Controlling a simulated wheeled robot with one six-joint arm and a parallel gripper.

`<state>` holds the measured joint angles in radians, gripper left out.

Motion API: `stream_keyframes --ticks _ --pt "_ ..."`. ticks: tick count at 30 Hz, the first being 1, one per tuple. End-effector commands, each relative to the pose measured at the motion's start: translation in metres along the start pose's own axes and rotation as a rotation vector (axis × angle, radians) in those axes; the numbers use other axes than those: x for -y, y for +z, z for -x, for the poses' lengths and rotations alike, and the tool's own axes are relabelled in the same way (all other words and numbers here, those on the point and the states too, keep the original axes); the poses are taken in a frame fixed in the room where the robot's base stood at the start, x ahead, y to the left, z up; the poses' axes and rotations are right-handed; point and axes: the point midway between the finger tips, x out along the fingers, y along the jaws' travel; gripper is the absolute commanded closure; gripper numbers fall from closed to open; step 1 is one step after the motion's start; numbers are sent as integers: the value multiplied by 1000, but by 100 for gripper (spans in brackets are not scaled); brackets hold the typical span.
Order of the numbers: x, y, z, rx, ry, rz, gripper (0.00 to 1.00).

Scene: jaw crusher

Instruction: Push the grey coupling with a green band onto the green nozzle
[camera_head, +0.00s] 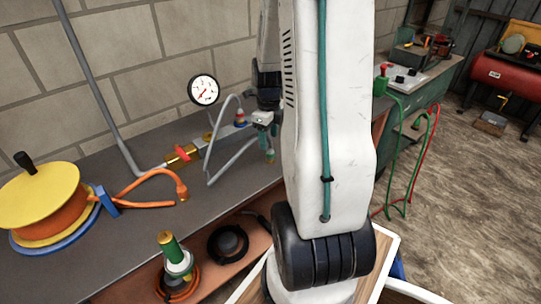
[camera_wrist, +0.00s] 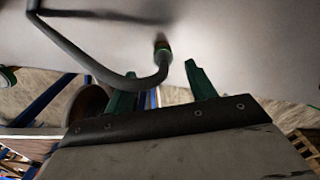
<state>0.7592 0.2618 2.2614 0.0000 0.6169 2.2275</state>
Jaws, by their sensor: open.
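My gripper (camera_head: 267,131) is over the bench beside the grey hose and partly hidden by my arm. In the wrist view, my gripper (camera_wrist: 160,70) has two green fingers spread apart with nothing clamped between them. A grey hose (camera_wrist: 130,82) bends up past the fingers. Its end, a dark coupling with a greenish band (camera_wrist: 162,47), lies beyond the fingertips, apart from them. It is blurred, and I cannot tell whether it touches anything. I cannot make out the green nozzle for certain in either view.
A pressure gauge (camera_head: 204,90) and a pipe with a red-handled valve (camera_head: 183,153) stand on the bench (camera_head: 120,171). A yellow and orange reel (camera_head: 38,202) sits at left. A green-topped part (camera_head: 171,249) is on the lower shelf. A red tank (camera_head: 502,72) stands far right.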

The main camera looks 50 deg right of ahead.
Motion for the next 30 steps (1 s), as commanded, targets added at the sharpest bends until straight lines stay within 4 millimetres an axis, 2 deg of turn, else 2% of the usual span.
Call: stream_keyframes --ticks 5,14,24,30 --pt "0 -1 -19 -2 3 1 44" --pt "0 -1 -22 -1 1 1 44" --pt "4 -9 -66 -2 3 1 44" --pt "4 -8 -73 0 1 2 44"
